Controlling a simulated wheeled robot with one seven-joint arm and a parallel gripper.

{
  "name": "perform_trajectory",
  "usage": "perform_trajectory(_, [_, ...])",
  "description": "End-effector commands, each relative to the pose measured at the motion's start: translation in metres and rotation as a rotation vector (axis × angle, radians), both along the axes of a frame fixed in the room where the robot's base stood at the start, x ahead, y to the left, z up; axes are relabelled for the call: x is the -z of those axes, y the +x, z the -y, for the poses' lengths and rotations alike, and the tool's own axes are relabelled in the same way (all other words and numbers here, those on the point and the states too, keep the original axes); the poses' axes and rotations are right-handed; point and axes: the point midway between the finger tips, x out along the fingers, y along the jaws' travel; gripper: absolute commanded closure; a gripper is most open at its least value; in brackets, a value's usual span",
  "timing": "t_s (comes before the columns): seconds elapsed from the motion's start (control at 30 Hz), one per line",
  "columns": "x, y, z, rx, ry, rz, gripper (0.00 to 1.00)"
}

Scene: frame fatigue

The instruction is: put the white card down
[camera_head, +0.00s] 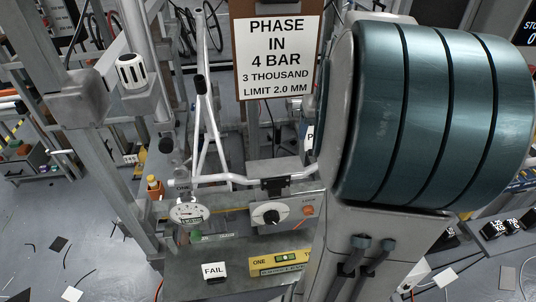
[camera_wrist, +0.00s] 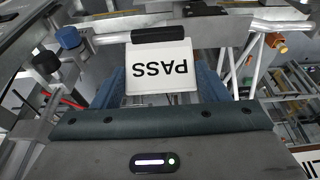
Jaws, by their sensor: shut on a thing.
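In the head view only a sliver of the card (camera_head: 309,137) with a "P" shows beside my arm. My arm hides the rest of it and my gripper there. The card appears held up, above the level of the bench.
A FAIL card (camera_head: 214,271) stands on the grey bench near its front edge. Beside it are a yellow level (camera_head: 280,262), a dial gauge (camera_head: 187,212) and a control box (camera_head: 275,214). A white tube frame (camera_head: 207,130) and a metal post (camera_head: 110,165) rise nearby. Bench space is narrow.

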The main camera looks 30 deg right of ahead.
Motion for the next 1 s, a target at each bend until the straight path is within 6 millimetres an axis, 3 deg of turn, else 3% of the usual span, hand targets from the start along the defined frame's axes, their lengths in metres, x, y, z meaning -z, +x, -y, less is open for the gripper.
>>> perform_trajectory(0.53, [0.062,0.075,-0.072,-0.005,0.001,-0.002,0.75])
perform_trajectory(0.73, [0.073,0.083,-0.079,0.0,0.001,-0.002,0.75])
perform_trajectory(1.0, [0.108,0.083,-0.08,-0.001,0.002,-0.003,0.75])
